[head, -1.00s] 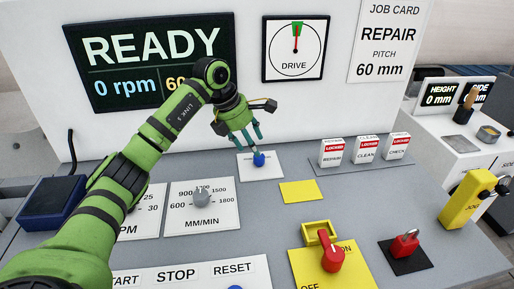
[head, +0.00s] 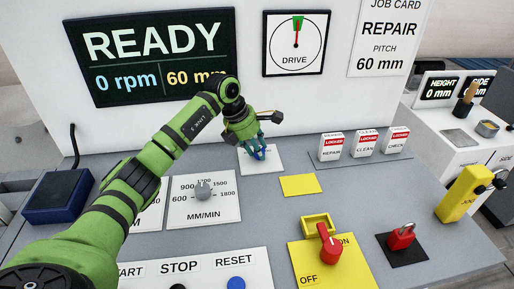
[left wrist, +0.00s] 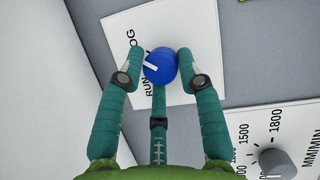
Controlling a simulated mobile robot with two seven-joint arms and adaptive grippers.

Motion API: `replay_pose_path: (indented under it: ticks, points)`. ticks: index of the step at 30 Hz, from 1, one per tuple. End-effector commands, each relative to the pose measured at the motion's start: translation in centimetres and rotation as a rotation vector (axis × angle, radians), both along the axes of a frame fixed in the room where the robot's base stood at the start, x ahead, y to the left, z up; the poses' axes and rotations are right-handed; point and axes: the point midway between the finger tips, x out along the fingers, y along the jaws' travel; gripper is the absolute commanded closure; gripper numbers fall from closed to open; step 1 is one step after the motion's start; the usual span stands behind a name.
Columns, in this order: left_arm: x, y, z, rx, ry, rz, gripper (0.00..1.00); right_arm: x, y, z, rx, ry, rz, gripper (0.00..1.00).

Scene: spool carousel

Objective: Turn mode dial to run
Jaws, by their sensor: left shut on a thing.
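The mode dial is a blue knob (left wrist: 160,67) with a white pointer line, on a white plate (left wrist: 198,22) whose lettering includes RUN and an ending OG. In the left wrist view the pointer lies towards the RUN side, though its exact setting is hard to read. My left gripper (left wrist: 158,58) has its teal fingers around the knob, with one finger on each side and one below. In the head view my left gripper (head: 258,154) is down over the plate (head: 274,163) and mostly hides the knob. My right gripper is not in view.
A grey MM/MIN knob (head: 203,189) stands left of the dial plate. A yellow patch (head: 300,185), red switch (head: 330,247) and red padlock (head: 402,237) are to the right. Several LOCKED blocks (head: 365,143) stand behind. The screen (head: 155,55) reads READY, 0 rpm.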

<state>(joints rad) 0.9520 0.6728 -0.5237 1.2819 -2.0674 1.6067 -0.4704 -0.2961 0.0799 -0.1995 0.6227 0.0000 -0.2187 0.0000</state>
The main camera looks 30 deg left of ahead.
Motion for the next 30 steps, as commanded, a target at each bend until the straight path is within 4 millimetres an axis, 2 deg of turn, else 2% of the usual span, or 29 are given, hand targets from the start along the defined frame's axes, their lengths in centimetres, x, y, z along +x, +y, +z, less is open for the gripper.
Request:
replay_pose_path:
  ticks: [11,30]
  points:
    - [-0.1,-0.4,-0.1,-0.005,0.000,0.094,0.97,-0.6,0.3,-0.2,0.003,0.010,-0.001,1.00]
    - [-0.1,-0.9,-0.2,-0.007,-0.002,0.657,0.97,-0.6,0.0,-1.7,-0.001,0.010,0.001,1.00]
